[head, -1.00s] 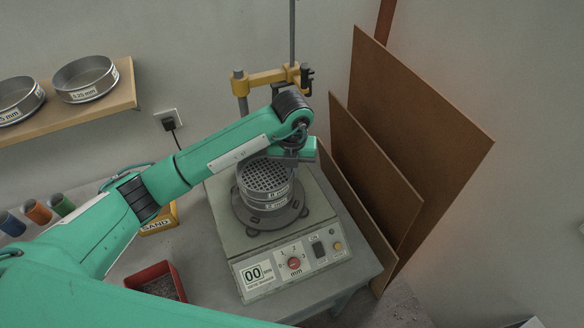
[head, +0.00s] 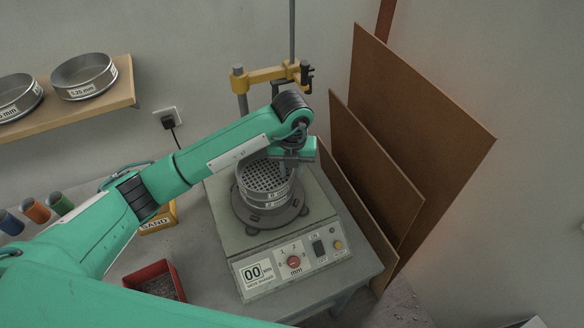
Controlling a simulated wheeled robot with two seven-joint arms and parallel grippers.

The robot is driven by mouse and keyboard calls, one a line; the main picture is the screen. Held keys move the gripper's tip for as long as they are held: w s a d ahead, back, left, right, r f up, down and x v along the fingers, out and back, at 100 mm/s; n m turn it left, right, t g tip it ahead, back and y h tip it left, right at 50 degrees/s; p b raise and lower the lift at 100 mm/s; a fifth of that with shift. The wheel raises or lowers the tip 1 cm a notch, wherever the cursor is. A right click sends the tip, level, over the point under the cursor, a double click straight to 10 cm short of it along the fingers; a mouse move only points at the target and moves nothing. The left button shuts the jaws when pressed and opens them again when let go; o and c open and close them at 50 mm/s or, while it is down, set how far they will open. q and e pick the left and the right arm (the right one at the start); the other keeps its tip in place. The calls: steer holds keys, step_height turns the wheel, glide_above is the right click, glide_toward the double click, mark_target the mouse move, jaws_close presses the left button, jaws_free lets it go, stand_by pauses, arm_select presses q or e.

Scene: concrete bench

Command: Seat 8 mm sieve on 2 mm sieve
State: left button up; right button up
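The 8 mm sieve (head: 265,177), a grey metal ring with a coarse perforated floor, is directly above the 2 mm sieve (head: 275,206) on the shaker. Its label faces front, just above the lower sieve's label. I cannot tell whether the rims are fully nested. My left gripper (head: 290,162) is at the back right rim of the 8 mm sieve, coming over it from behind. It appears shut on that rim; its fingertips are partly hidden. My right gripper is not in view.
The shaker (head: 227,232) has a control panel at its front and a yellow clamp (head: 270,78) behind. Brown boards (head: 420,130) lean at right. A red tray (head: 157,279), sand box (head: 160,222) and several coloured jars (head: 37,212) are left. Other sieves (head: 84,76) sit on a shelf.

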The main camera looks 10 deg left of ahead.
arm_select(q)
steer(key=shift+r, duration=0.2)
step_height(320, 180, up, 13)
steer(key=b, duration=0.4)
steer(key=shift+r, duration=0.2)
stand_by(0.5)
